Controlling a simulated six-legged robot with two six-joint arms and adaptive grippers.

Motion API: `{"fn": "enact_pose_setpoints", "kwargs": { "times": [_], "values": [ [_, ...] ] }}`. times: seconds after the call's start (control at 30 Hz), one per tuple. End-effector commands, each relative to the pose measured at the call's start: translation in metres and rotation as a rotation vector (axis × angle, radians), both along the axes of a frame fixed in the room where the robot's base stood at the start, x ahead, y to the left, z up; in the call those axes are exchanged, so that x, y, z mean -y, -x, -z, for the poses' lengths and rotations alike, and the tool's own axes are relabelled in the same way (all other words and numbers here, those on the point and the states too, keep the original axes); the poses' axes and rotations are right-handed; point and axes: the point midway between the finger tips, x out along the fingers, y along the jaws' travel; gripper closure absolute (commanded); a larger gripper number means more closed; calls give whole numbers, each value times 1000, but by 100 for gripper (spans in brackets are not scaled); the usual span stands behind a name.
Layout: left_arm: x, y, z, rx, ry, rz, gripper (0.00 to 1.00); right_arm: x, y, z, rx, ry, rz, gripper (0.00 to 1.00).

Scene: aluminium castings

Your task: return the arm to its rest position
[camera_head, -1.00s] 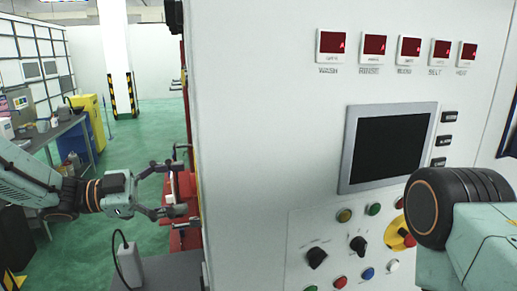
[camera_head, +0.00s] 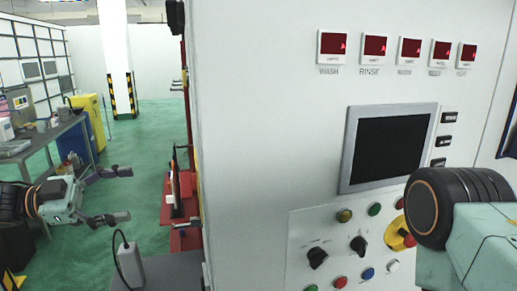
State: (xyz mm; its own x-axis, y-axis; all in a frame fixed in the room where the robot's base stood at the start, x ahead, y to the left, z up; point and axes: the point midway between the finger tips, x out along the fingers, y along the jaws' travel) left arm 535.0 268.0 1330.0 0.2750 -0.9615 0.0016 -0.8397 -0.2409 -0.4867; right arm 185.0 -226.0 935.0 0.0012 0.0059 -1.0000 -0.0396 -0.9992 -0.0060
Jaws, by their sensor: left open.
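My left arm comes in low at the left edge. Its left gripper (camera_head: 122,195) is open and empty, with its two dark fingers pointing right and spread apart. It is in the air left of the red fixture (camera_head: 186,205) beside the machine, with a clear gap between them. My right arm shows at the lower right only as a black joint and a pale green link; its gripper is out of the view.
A large white machine (camera_head: 255,130) with a dark screen (camera_head: 390,148), knobs and buttons fills the right. A grey box with a cable (camera_head: 131,265) stands on a surface below the left gripper. Green floor is open between.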

Motion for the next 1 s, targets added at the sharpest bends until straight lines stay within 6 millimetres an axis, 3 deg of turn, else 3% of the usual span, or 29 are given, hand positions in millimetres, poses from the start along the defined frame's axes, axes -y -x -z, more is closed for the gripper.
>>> {"fn": "enact_pose_setpoints", "kwargs": {
  "times": [0.67,1.0],
  "values": [
    [104,-29,1,-2,-3,3,17,0,0,0,0,0,0,60],
    [103,-30,4,202,-57,-2,17,0,0,31,0,0,0,60]
  ]
}}
